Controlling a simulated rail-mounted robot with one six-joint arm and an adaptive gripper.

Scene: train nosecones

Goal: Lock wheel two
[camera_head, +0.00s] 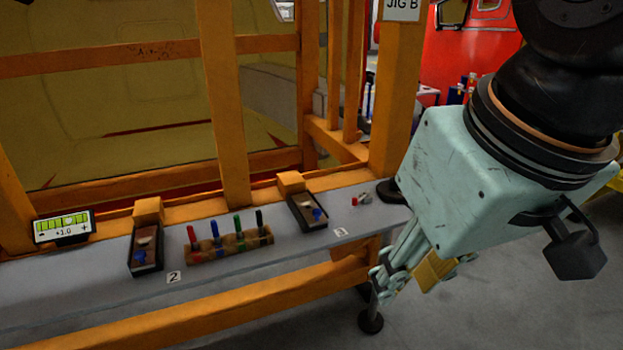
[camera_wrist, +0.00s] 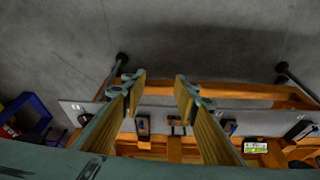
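A black wheel-like foot (camera_head: 370,320) shows at the bottom of the jig's right end, on a thin post. Two black feet show in the wrist view, at the left (camera_wrist: 121,59) and the right (camera_wrist: 282,68). I cannot tell which one is wheel two, nor any lock state. My gripper (camera_head: 408,284) hangs to the right of the jig's shelf, near and above the foot in the head picture. In the wrist view my gripper (camera_wrist: 160,86) is open, with its yellow-padded fingers apart and nothing between them.
The grey shelf (camera_head: 80,300) holds two dark units (camera_head: 146,247) (camera_head: 308,212), a marker rack (camera_head: 230,246) and a gauge (camera_head: 62,228). The orange jig frame (camera_head: 222,100) stands behind. A blue box (camera_wrist: 28,112) shows in the wrist view. Bare floor (camera_head: 470,320) lies below my gripper.

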